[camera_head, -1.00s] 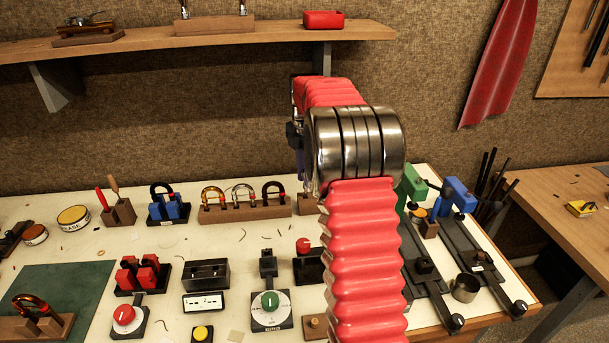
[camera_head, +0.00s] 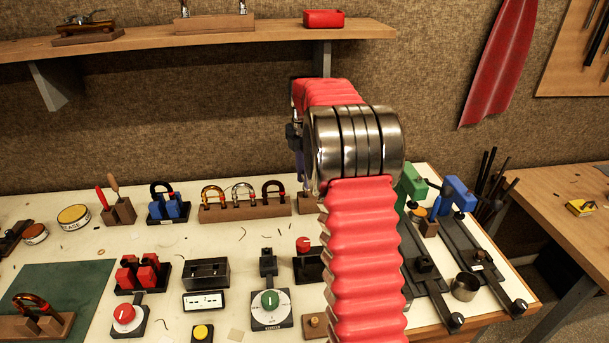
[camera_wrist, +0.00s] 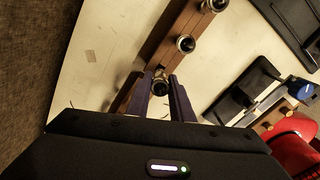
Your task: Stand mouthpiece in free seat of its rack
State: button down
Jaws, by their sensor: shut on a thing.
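In the wrist view, my gripper (camera_wrist: 160,84) is shut on a dark, brassy mouthpiece (camera_wrist: 161,89), whose round end faces the camera between the fingertips. The wooden rack (camera_wrist: 168,47) runs diagonally under and beyond the fingers. Two other mouthpieces stand in it: one in the middle (camera_wrist: 185,43) and one near the top edge (camera_wrist: 215,5). The held mouthpiece appears in line over the rack's near part; I cannot tell whether it touches a seat.
In the head view, a wooden rack of bent tubes (camera_head: 245,211) stands left of my arm. Green (camera_head: 411,183) and blue (camera_head: 458,194) clamp fixtures stand to the right, with a metal cup (camera_head: 464,287) near the front. Bare bench shows beside the rack in the wrist view.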

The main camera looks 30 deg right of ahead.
jog(key=shift+f, duration=1.3)
jog(key=c, duration=1.5)
grip_release()
jog(key=shift+r, duration=0.1)
notch_tip(320, 180, up, 7)
jog(key=shift+f, duration=0.1)
jog(key=shift+r, duration=0.2)
jog(key=shift+a, duration=0.1)
